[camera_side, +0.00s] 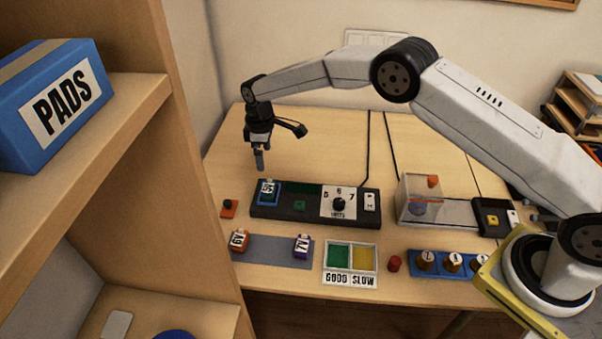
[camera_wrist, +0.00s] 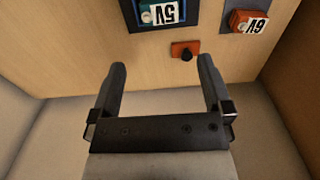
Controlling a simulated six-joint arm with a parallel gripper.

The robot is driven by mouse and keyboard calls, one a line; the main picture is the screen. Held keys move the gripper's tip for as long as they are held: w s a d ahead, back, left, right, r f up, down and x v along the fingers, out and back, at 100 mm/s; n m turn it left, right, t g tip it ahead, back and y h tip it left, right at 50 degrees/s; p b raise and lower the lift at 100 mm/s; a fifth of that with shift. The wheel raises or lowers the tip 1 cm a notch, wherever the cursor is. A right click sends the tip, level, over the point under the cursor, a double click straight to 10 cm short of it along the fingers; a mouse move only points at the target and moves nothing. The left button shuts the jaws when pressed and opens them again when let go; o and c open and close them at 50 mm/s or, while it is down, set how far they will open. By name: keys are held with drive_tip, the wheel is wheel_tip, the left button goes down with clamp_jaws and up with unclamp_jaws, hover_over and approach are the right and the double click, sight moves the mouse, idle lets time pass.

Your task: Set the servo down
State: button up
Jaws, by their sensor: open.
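A green servo with a white 5V label (camera_side: 267,188) sits in a blue-rimmed socket at the left end of the black tester (camera_side: 310,212). In the wrist view this servo (camera_wrist: 160,12) is at the top edge and partly cut off. My gripper (camera_side: 259,166) hangs above and behind the tester's left end, clear of the servo. In the wrist view my gripper (camera_wrist: 162,72) has its two fingers spread with nothing between them. An orange 6V servo (camera_side: 240,241) and a purple 7V servo (camera_side: 302,245) stand on a grey mat (camera_side: 270,252).
A small red block with a black knob (camera_side: 229,207) lies left of the tester. A tray with green and yellow compartments (camera_side: 351,260) is labelled GOOD and SLOW. A clear box (camera_side: 419,200) stands right. A wooden shelf (camera_side: 165,130) rises at the left.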

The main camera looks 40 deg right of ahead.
idle(0.4)
drive_tip(key=s+d+r+m+t, duration=0.1)
drive_tip(key=s+d+r+m, duration=0.1)
drive_tip(key=s+d+r, duration=0.3)
drive_tip(key=s+d+r+m, duration=0.3)
drive_tip(key=s+r, duration=0.1)
drive_tip(key=s, duration=0.4)
drive_tip(key=s+d+m, duration=0.2)
drive_tip(key=s, duration=0.7)
drive_tip(key=s+d+r+m+t, duration=0.1)
drive_tip(key=s+d+m, duration=0.1)
drive_tip(key=s, duration=0.8)
drive_tip(key=shift+d+r+t, duration=0.2)
drive_tip(key=shift+d+t, duration=0.1)
